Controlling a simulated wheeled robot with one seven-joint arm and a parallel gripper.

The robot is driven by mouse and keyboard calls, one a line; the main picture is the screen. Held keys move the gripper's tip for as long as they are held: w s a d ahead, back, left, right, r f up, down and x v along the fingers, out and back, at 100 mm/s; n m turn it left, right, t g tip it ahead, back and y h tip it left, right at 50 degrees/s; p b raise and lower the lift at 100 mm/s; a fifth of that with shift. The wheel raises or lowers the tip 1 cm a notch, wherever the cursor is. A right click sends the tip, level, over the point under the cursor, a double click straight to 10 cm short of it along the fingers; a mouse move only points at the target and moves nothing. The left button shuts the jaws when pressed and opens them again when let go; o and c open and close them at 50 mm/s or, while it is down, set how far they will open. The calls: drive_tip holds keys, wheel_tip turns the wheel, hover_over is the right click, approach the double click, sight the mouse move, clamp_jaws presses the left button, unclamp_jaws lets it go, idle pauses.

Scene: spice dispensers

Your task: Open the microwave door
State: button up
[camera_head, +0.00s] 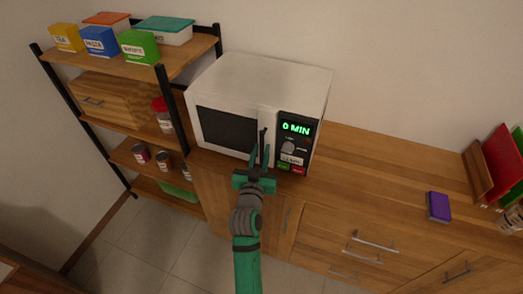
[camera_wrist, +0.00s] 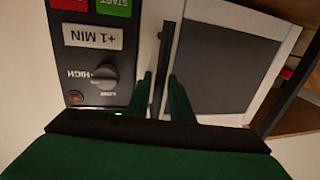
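The white microwave (camera_head: 262,75) stands on the wooden counter, and its door (camera_head: 228,128) with a dark window looks shut. The dark upright door handle (camera_head: 263,135) is at the door's right edge, beside the control panel (camera_head: 292,145). My green gripper (camera_head: 260,152) is in front of the handle. In the wrist view, the handle (camera_wrist: 167,40) runs between the two fingers of my gripper (camera_wrist: 160,76). The fingers are apart, with a narrow gap showing on each side of the handle. The wrist view also shows the door window (camera_wrist: 225,65) and the panel's knob (camera_wrist: 105,76).
A shelf rack (camera_head: 160,66) with boxes and cans stands left of the microwave. The counter (camera_head: 365,180) to the right is mostly clear, with a purple box (camera_head: 438,206) and a red book (camera_head: 502,165) farther right. Drawers (camera_head: 350,240) lie below the counter.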

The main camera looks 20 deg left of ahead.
drive_tip(key=shift+w+a, duration=0.1)
drive_tip(key=shift+w, duration=0.3)
drive_tip(key=shift+c, duration=0.3)
clamp_jaws()
drive_tip(key=shift+s, duration=0.1)
